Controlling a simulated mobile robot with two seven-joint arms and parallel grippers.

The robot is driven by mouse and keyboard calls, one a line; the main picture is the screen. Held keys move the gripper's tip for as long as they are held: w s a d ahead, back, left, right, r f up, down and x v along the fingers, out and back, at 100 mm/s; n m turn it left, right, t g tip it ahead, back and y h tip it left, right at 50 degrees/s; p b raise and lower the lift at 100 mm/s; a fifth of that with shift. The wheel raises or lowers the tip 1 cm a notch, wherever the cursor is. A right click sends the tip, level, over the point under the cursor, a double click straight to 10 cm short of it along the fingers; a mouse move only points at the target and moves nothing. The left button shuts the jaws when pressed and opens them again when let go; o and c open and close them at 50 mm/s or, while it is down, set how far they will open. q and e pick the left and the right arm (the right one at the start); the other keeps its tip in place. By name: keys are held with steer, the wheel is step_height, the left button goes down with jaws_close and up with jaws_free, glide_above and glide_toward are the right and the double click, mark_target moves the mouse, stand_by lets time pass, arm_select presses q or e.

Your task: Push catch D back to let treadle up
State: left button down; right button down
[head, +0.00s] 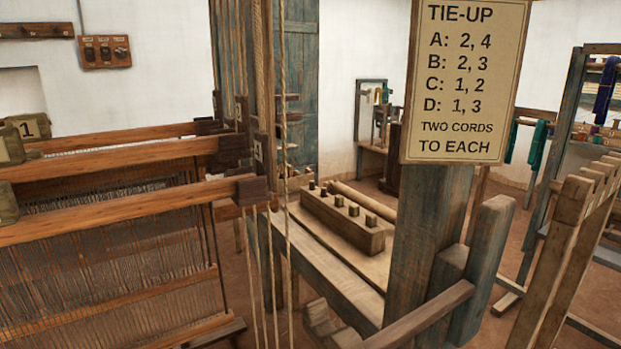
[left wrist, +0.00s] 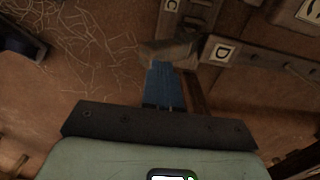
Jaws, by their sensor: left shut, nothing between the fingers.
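In the left wrist view my left gripper (left wrist: 161,70) is shut and empty, its blue fingers close together. Their tips meet the edge of a grey-brown wooden block (left wrist: 168,51) in the picture; I cannot tell whether they touch it. This block may be catch D. Just right of it a white D label (left wrist: 222,53) is on a dark wooden bar (left wrist: 262,62), which looks like the treadle. A C label (left wrist: 172,6) is on another wooden piece above. The head view shows neither gripper, and I cannot make out the catch there.
In the head view the loom's wooden beams (head: 110,207) and warp fill the left. A thick post (head: 428,235) carries the tie-up card (head: 467,80). A pegged wooden block (head: 342,220) sits on a bench behind.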

stand_by(0.4)
arm_select(q)
steer(key=shift+f+b, duration=0.55)
steer(key=shift+f, duration=0.15)
steer(key=shift+s+d+f+b, duration=0.2)
steer(key=shift+s+f+b, duration=0.15)
steer(key=shift+f, duration=0.25)
steer(key=shift+s+d+f+b, duration=0.15)
steer(key=shift+s+f+b, duration=0.15)
steer(key=shift+f, duration=0.25)
steer(key=shift+s+d+f+b, duration=0.2)
steer(key=shift+s+f+b, duration=0.15)
steer(key=shift+f, duration=0.25)
steer(key=shift+w+r, duration=0.1)
step_height(320, 180, up, 6)
steer(key=s+p, duration=0.1)
steer(key=p, duration=0.4)
steer(key=shift+s+d, duration=0.15)
steer(key=shift+d, duration=0.25)
